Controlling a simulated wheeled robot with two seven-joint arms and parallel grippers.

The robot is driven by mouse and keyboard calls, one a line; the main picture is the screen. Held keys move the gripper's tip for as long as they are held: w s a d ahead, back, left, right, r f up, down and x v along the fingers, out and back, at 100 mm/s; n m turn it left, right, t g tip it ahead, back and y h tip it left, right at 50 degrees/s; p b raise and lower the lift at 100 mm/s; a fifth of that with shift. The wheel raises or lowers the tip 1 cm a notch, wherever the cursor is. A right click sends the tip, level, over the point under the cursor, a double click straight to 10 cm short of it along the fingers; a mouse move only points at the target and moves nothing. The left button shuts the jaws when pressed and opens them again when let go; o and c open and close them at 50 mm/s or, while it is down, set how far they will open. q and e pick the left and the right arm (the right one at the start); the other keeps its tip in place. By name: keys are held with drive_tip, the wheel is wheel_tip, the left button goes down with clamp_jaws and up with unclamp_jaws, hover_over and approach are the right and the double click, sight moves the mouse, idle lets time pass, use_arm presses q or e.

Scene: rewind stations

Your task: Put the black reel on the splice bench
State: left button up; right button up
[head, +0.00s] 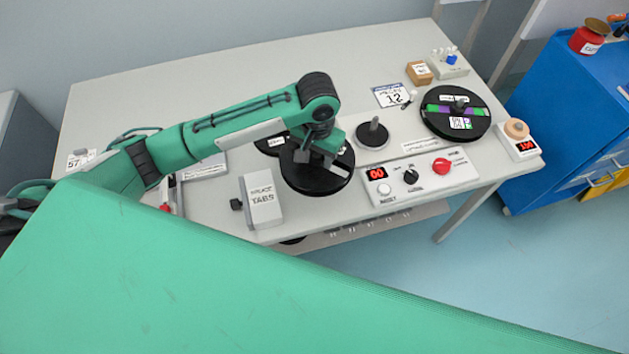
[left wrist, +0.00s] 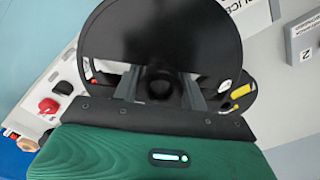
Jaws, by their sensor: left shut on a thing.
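My left gripper (head: 318,152) reaches in from the left over the grey bench (head: 240,75), its fingers pointing down. It is shut on the hub of a black reel (head: 318,180). In the left wrist view the reel's black disc (left wrist: 160,35) fills the top, and the two fingers (left wrist: 160,88) sit on either side of the dark hub. Whether the reel touches the bench top or hangs just above it, I cannot tell. A second dark disc (head: 268,146) shows partly behind the held reel and my arm. My right gripper is not in view.
A short spindle on a black base (head: 372,137) stands right of the reel. A control panel (head: 425,178) with knobs lies in front of it. A white splice tabs box (head: 262,200) is at left. A black reel with green and purple (head: 440,125) lies farther right. The bench's back is clear.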

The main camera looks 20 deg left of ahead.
use_arm(q)
wheel_tip(320, 180, down, 8)
drive_tip(key=shift+r+p, duration=0.1)
drive_tip(key=shift+p, duration=0.35)
wheel_tip(320, 180, down, 4)
drive_tip(key=shift+f+p, duration=0.2)
drive_tip(key=shift+p, duration=0.1)
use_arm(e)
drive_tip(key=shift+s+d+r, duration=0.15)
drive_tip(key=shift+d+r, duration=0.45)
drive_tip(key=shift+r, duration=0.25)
use_arm(q)
drive_tip(key=o, duration=1.2)
drive_tip(key=shift+f, duration=0.1)
drive_tip(key=shift+o, duration=0.2)
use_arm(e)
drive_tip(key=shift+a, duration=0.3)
use_arm(q)
wheel_tip(320, 180, up, 12)
drive_tip(key=shift+r+b, duration=0.15)
drive_tip(key=shift+b, duration=0.65)
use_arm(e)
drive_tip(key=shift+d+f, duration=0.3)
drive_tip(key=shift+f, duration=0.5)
